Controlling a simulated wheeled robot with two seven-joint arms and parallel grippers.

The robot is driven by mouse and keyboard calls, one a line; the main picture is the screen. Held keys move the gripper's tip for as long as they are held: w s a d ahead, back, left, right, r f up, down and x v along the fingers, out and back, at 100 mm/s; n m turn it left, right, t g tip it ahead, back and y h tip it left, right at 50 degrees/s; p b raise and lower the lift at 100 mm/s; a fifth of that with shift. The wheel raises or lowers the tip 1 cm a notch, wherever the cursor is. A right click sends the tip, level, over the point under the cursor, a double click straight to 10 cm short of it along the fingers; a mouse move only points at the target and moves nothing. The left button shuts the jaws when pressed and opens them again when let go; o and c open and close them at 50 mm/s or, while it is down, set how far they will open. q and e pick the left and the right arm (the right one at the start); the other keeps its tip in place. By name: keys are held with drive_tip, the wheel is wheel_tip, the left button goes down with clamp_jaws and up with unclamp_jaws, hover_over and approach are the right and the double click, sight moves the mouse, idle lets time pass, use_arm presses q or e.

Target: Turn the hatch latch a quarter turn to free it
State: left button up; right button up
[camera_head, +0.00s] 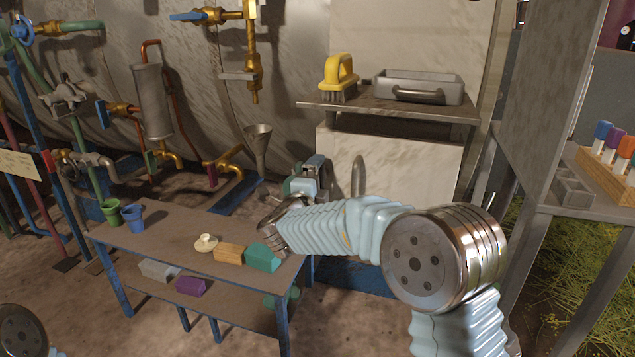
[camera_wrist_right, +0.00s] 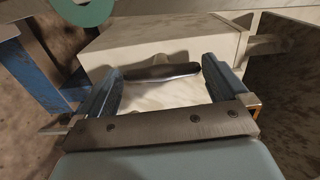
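The hatch latch (camera_head: 358,175) is a grey elongated handle on the front of a pale box-like housing (camera_head: 415,185). It stands upright in the head view. In the right wrist view the latch (camera_wrist_right: 162,73) is a dark bar lying crosswise, its ends close to the two fingertips. My right gripper (camera_head: 320,172) is just left of the latch in the head view, with its fingers spread and nothing clamped. I cannot tell whether a fingertip touches the latch. My left gripper is out of view; only a piece of my left arm shows at the lower left.
A low bench (camera_head: 170,235) with cups and coloured blocks stands left, below my right arm. A grey rack (camera_head: 540,195) stands right. Pipes and valves line the left.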

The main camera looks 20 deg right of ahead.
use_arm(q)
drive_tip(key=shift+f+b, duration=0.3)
use_arm(e)
drive_tip(key=v, duration=1.4)
drive_tip(key=shift+w+f, duration=0.1)
wheel_tip(320, 180, down, 25)
drive_tip(key=n+g+y+p, duration=0.3)
drive_tip(key=n+y+p, duration=0.2)
drive_tip(key=n+y, duration=0.65)
use_arm(q)
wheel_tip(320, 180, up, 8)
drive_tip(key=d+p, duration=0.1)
drive_tip(key=p, duration=0.2)
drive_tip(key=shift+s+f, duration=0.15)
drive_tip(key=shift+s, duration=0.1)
use_arm(e)
drive_tip(key=s+f+n+g+y, duration=0.1)
drive_tip(key=s+f+n+g, duration=0.4)
drive_tip(key=s, duration=0.8)
drive_tip(key=s+f+n+g+y, duration=0.1)
drive_tip(key=s+f+n+g, duration=0.5)
drive_tip(key=s+f, duration=0.5)
drive_tip(key=shift+s+a+y, duration=0.35)
drive_tip(key=shift+s+a, duration=0.05)
drive_tip(key=shift+s, duration=0.5)
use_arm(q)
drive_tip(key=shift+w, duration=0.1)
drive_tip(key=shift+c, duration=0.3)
use_arm(e)
drive_tip(key=shift+w, duration=0.1)
